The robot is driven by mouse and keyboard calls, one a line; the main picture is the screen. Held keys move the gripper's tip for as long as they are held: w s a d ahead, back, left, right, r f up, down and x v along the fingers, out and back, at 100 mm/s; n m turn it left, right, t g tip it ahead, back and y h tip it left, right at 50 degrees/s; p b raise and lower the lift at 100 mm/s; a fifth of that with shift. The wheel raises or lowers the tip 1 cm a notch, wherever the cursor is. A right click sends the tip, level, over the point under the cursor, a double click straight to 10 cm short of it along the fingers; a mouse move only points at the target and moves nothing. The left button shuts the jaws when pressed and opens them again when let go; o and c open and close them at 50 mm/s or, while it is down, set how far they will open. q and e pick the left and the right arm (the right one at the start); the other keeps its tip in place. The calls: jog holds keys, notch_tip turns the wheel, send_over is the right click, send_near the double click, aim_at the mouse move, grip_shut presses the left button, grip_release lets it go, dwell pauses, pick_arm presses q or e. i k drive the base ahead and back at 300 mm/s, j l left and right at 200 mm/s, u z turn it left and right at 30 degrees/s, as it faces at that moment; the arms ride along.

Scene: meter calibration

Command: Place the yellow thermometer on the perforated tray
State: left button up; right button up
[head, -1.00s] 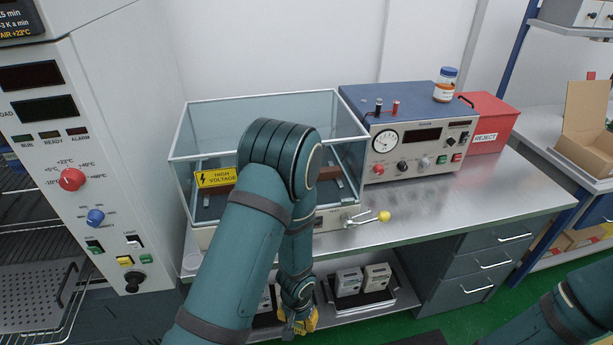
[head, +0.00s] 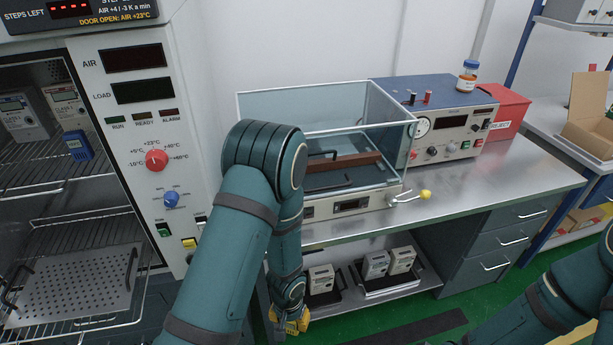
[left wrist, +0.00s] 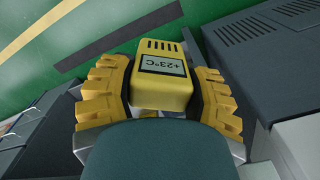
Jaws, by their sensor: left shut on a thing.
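The yellow thermometer (left wrist: 161,80) with a grey display reading +23°C is in the left wrist view, between the yellow finger pads of my left gripper (left wrist: 160,95). The gripper is shut on it. In the head view my left gripper (head: 290,322) hangs low at the bottom, in front of the bench's lower shelf; the thermometer is hard to make out there. The perforated tray (head: 78,284) lies on a wire rack in the open chamber at the lower left, well left of the gripper. My right arm shows at the lower right, but its gripper is out of view.
The chamber's control panel (head: 150,150) stands between the tray and my left arm. A blue device (head: 78,146) and meters (head: 22,118) sit on the upper rack (head: 40,178). The perforated tray looks bare. The bench (head: 480,195) holds a glass case and a test instrument (head: 450,135).

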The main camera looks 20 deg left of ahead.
aim_at(79, 282)
jog(key=k+j, duration=0.25)
jog(key=j, duration=0.2)
jog(key=k+j, duration=0.25)
jog(key=j, duration=0.15)
jog(key=k+j, duration=0.25)
jog(key=j, duration=0.2)
jog(key=k+j, duration=0.25)
jog(key=j, duration=0.2)
jog(key=k+j, duration=0.25)
jog(key=j, duration=0.15)
